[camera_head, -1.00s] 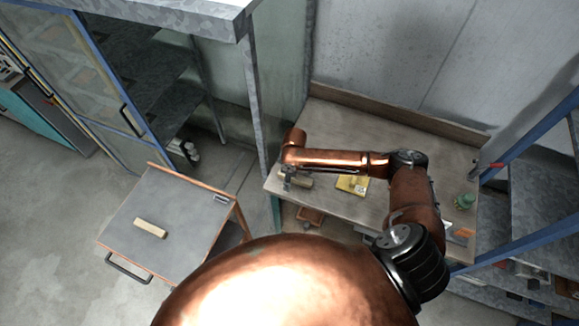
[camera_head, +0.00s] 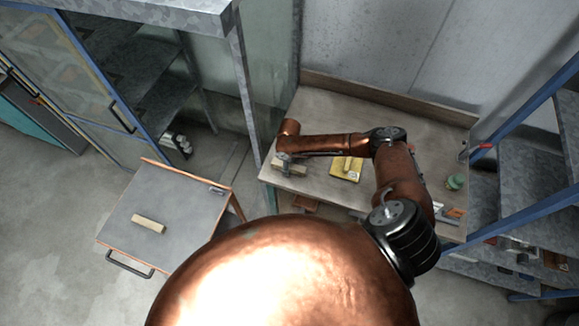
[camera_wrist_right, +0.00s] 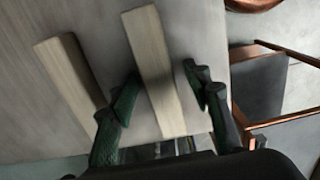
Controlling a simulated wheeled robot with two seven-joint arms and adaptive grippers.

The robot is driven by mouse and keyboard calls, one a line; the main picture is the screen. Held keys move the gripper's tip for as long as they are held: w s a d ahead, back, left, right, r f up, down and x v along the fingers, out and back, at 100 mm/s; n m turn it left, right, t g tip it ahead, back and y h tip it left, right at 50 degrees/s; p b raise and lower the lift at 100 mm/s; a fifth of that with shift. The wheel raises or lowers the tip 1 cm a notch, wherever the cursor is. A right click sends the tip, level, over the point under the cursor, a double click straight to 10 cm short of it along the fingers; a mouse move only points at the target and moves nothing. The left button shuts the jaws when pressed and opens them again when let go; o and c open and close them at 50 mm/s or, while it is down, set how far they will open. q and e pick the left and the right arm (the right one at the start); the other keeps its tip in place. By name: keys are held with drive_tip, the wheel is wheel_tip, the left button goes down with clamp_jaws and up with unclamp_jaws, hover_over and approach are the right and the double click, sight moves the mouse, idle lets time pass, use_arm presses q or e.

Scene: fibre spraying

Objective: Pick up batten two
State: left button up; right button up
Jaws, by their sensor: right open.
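Two pale wooden battens lie on the wooden workbench (camera_head: 312,186). In the right wrist view one batten (camera_wrist_right: 153,62) lies between the fingers of my right gripper (camera_wrist_right: 162,86), and the other batten (camera_wrist_right: 70,72) lies to the left, outside the fingers. The right gripper is open, one dark green finger on each side of the middle batten, with a gap visible. In the head view this gripper (camera_head: 284,161) is over the bench's left end by the battens (camera_head: 296,171). Which one is batten two cannot be told. My left gripper is not in view.
A grey-topped cart (camera_head: 178,200) left of the bench carries another batten (camera_head: 148,224). A yellow item (camera_head: 345,175) and a green object (camera_head: 454,182) lie on the bench. A blue-framed shelf (camera_head: 530,200) stands at right, a cabinet (camera_head: 95,75) at left.

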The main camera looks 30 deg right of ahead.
clamp_jaws()
idle(0.5)
drive_tip(key=shift+r, duration=0.1)
